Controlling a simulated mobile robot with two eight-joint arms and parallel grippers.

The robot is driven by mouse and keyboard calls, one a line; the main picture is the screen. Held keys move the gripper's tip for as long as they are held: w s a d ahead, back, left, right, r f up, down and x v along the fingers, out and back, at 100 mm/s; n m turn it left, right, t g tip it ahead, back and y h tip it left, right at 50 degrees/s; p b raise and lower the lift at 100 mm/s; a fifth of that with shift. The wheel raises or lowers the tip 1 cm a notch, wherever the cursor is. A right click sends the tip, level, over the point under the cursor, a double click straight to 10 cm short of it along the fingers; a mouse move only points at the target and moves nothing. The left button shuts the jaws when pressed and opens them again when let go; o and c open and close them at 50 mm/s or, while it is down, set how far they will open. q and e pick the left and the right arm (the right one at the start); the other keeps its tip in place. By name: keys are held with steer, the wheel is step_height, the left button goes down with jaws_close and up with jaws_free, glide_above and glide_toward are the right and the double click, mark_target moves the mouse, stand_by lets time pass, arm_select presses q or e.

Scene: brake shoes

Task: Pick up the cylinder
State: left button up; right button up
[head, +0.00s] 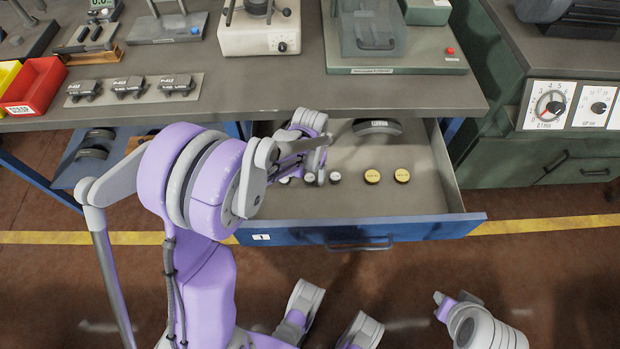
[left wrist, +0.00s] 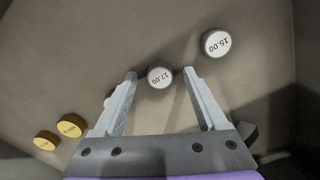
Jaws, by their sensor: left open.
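Several short cylinders stand in the open drawer (head: 440,205). In the left wrist view, a white-topped cylinder (left wrist: 160,76) marked 17.00 sits between the tips of my open left gripper (left wrist: 160,73), with gaps to both fingers. A white-topped cylinder marked 15.00 (left wrist: 216,43) stands beyond the right finger. Two yellow-topped cylinders (left wrist: 72,126) lie to the left; they also show in the head view (head: 372,176). White-topped ones (head: 335,177) show beside my left gripper (head: 317,167), which partly covers this row. Which is 17.00 cannot be read there.
A dark curved brake shoe (head: 377,127) lies at the back of the drawer. The drawer front (head: 300,236) and side walls bound the space, under the workbench edge (head: 420,110). A red bin (head: 35,87) and fixtures stand on the bench.

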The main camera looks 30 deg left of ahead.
arm_select(q)
jaws_close()
stand_by(0.3)
steer(key=shift+r, duration=0.1)
